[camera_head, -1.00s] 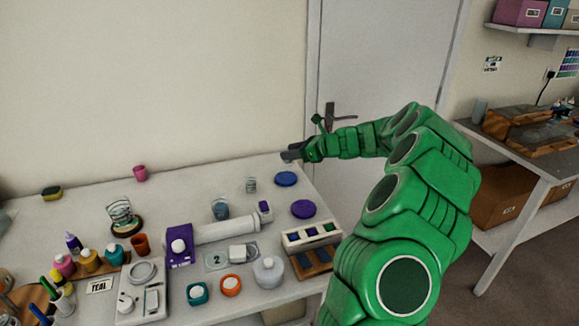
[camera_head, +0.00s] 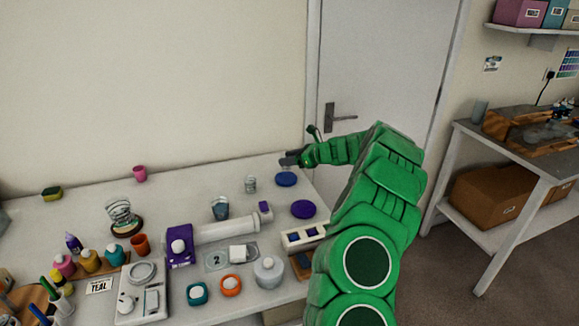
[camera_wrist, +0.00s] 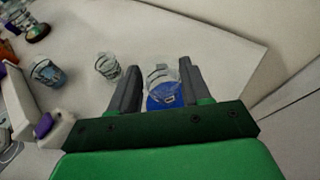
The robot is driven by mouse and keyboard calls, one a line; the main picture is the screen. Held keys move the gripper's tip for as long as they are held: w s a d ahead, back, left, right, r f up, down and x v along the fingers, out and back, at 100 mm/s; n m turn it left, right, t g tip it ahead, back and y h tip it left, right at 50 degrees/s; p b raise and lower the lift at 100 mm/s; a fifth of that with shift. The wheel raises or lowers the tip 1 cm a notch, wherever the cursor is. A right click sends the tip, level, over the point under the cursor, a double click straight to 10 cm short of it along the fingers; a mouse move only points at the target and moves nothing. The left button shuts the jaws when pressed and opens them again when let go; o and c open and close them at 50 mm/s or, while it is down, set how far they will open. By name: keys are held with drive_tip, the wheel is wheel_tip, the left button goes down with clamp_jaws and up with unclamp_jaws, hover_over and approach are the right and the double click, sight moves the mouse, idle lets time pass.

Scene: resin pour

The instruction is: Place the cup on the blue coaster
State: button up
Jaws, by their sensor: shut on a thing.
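My gripper (camera_head: 290,160) is at the far right corner of the white table, just above the blue coaster (camera_head: 286,179) in the head view. In the wrist view my gripper (camera_wrist: 157,88) is shut on a clear cup (camera_wrist: 160,73) between its two fingers. The blue coaster (camera_wrist: 164,101) shows behind and through the cup. I cannot tell whether the cup touches the coaster or hangs above it. In the head view the held cup is hard to make out.
Another clear cup (camera_head: 251,185) stands left of the coaster, and a blue-tinted cup (camera_head: 220,208) is further left. A purple coaster (camera_head: 303,209) lies nearer me. A white tube (camera_head: 228,228) and several jars crowd the front. The back of the table is largely clear.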

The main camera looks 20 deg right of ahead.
sight(290, 169)
drive_tip(key=shift+w+f, duration=0.2)
drive_tip(key=shift+f, duration=1.5)
drive_tip(key=shift+f, duration=0.15)
drive_tip(key=o, duration=1)
drive_tip(key=shift+s+d+r, duration=0.1)
drive_tip(key=shift+r, duration=0.1)
drive_tip(key=v, duration=1.1)
drive_tip(key=shift+s+d, duration=0.3)
drive_tip(key=shift+s, duration=0.05)
